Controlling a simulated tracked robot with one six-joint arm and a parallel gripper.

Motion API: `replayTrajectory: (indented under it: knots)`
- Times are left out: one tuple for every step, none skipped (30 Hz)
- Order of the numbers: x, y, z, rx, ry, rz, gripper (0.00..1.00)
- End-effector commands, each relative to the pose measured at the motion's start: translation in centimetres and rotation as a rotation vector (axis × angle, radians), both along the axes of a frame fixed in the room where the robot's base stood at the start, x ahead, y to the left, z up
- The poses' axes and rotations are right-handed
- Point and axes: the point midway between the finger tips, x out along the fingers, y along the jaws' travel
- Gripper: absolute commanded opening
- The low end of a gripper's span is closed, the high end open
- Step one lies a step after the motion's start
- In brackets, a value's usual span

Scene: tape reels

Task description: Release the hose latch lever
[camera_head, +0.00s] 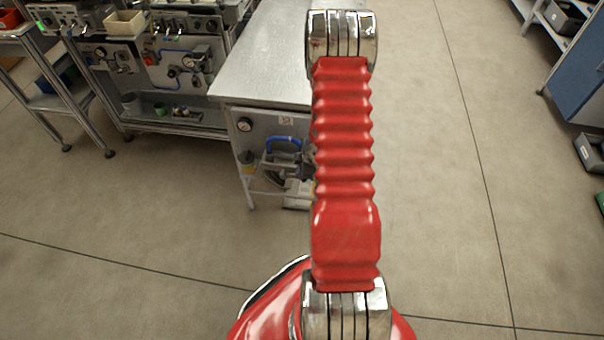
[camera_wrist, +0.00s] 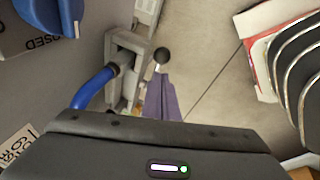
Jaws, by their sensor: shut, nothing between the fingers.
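In the wrist view, the latch lever shows as a dark ball knob (camera_wrist: 161,55) on a short stem beside a grey latch block (camera_wrist: 118,60). A blue hose (camera_wrist: 94,88) curves up into this block. My gripper (camera_wrist: 161,78) shows as narrow purple-grey fingers, shut and empty. Their tips appear just below the knob in the picture; I cannot tell whether they touch it. In the head view, the blue hose (camera_head: 283,138) shows on the bench's front face. My red arm hides part of that face, and I cannot make out my gripper there.
A blue knob (camera_wrist: 50,14) and a partly read label lie left in the wrist view. An equipment bench (camera_head: 150,75) stands at the back left. The floor (camera_head: 120,220) in front is clear.

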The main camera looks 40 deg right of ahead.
Motion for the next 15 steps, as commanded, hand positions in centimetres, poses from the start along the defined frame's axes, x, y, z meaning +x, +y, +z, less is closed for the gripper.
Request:
replayTrajectory:
  knots:
    - [-0.1, -0.3, -0.5, 0.001, 0.000, -0.003, 0.00]
    - [-0.1, -0.4, -0.7, 0.001, 0.000, -0.002, 0.00]
    - [-0.2, -0.6, -0.9, 0.001, 0.000, -0.002, 0.00]
    - [-0.2, -0.7, -1.1, 0.001, -0.001, -0.002, 0.00]
    - [-0.3, -0.8, -1.2, 0.001, -0.001, -0.002, 0.00]
    - [-0.3, -0.9, -1.3, 0.001, -0.001, -0.001, 0.00]
    - [-0.3, -0.9, -1.4, 0.001, -0.001, -0.001, 0.00]
    - [-0.3, -0.9, -1.4, 0.001, -0.001, 0.000, 0.00]
    - [-0.3, -1.0, -1.5, 0.000, -0.001, 0.000, 0.00]
    - [-0.3, -1.0, -1.5, 0.000, -0.001, 0.000, 0.00]
    - [-0.3, -1.0, -1.5, 0.000, -0.001, 0.001, 0.00]
    - [-0.3, -1.0, -1.5, 0.000, -0.001, 0.001, 0.00]
    - [-0.3, -1.0, -1.5, 0.000, -0.001, 0.001, 0.00]
    - [-0.3, -1.0, -1.5, 0.000, -0.001, 0.001, 0.00]
    - [-0.3, -1.0, -1.5, 0.000, -0.001, 0.001, 0.00]
